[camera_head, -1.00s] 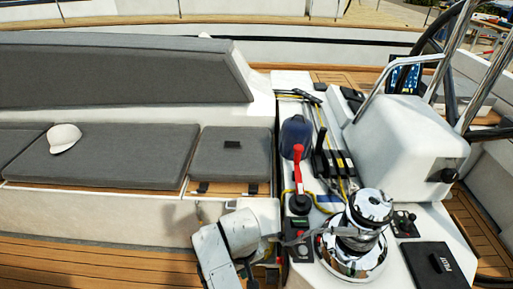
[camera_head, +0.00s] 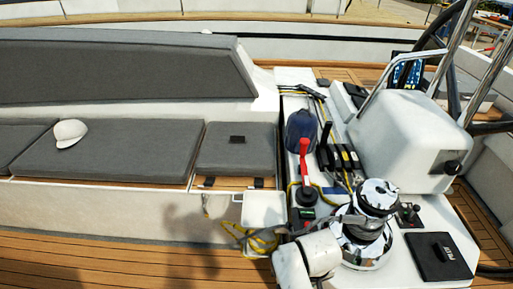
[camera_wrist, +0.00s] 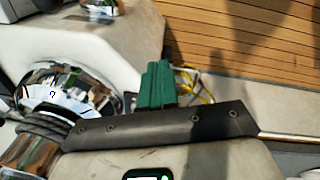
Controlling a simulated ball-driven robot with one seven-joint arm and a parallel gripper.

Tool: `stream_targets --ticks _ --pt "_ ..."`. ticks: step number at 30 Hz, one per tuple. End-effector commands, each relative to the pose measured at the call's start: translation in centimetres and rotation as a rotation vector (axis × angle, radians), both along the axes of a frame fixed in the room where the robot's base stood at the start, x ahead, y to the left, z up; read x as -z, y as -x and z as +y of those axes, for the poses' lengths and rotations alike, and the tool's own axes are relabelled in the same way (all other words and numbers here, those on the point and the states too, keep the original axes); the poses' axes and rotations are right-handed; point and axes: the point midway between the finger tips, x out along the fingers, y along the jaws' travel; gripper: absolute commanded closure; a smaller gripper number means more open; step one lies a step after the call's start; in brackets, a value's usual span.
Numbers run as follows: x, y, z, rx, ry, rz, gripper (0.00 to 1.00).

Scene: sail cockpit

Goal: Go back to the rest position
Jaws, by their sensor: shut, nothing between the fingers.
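My gripper (camera_wrist: 155,84) shows in the wrist view as two green fingers lying together, shut and empty, ahead of a dark bar. The fingertips point towards a yellow rope and the cockpit floor, with open air around them. In the head view my white arm is at the bottom centre, left of the chrome winch (camera_head: 364,240). My fingers cannot be made out clearly there. The winch also shows close by on the left of the wrist view (camera_wrist: 62,85).
A white open bin (camera_head: 264,208) with yellow rope (camera_head: 262,243) hangs on the console's left side. A red-handled lever (camera_head: 304,160), a blue winch cover (camera_head: 300,130) and a black pad (camera_head: 438,257) are on the console. A white cap (camera_head: 70,132) lies on the grey seat. The teak floor (camera_head: 110,262) is clear.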

Motion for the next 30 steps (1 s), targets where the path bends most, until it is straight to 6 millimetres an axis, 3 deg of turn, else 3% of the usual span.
stream_targets --ticks 1,6,10,15,21,30 --pt "0.3 1.5 -2.7 0.035 0.010 -0.004 1.00" --pt "0.2 8.2 -9.7 0.143 0.014 -0.022 1.00" --pt "-0.6 14.2 -12.6 0.222 -0.006 -0.027 1.00" --pt "-2.1 20.3 -13.6 0.299 -0.045 -0.031 1.00" --pt "-3.2 23.1 -13.4 0.339 -0.073 -0.036 1.00" --pt "-3.3 23.2 -13.4 0.340 -0.074 -0.035 1.00"
